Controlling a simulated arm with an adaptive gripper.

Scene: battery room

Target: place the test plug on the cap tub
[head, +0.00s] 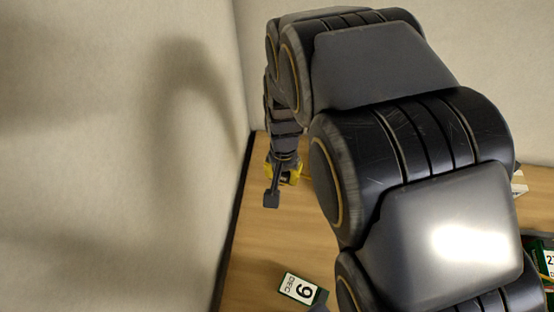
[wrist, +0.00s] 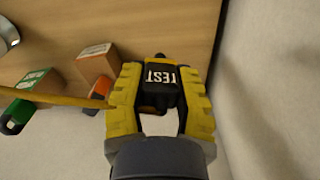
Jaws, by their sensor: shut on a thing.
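The test plug (wrist: 160,84) is a black block with white TEST lettering, between the two yellow fingers in the wrist view. My gripper (wrist: 160,92) is shut on it. I cannot pick out the cap tub for certain in either view. A round metallic thing (wrist: 6,36) is cut off at the left edge of the wrist view.
The wooden table (head: 255,250) meets walls at left and back. A DEC 9 block (head: 302,289) lies near the front; a green item (head: 545,262) is at right. An orange-handled block (wrist: 98,66) and green block (wrist: 38,84) stand left of my gripper. My arm hides much table.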

